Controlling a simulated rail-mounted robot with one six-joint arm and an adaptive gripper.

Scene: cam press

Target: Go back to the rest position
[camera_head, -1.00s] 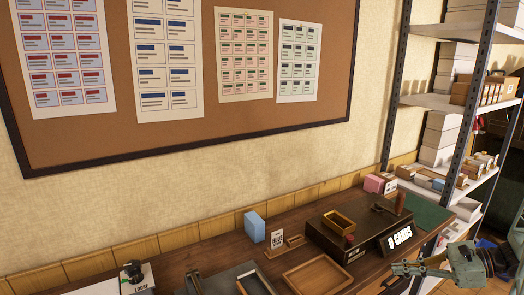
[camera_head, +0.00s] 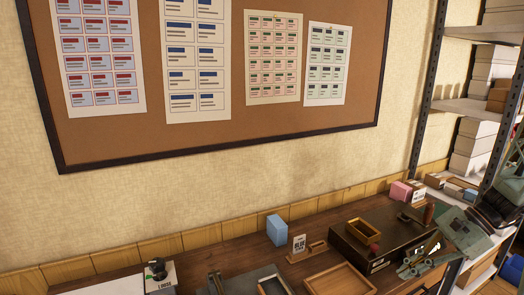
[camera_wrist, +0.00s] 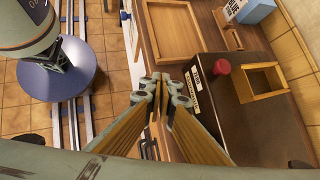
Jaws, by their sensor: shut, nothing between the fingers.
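My arm reaches in from the right edge. In the wrist view my gripper (camera_wrist: 158,92) has its fingertips together, with nothing held. The fingers are over the bench's front edge, between the wooden tray (camera_wrist: 165,35) and the dark box (camera_wrist: 260,125).
A wooden tray (camera_head: 340,280), a blue block (camera_head: 277,230) and a small sign (camera_head: 299,245) stand on the bench. A pink block (camera_head: 401,191) is at the back. Shelving (camera_head: 470,105) stands at the right. Floor rails (camera_wrist: 72,110) show in the wrist view.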

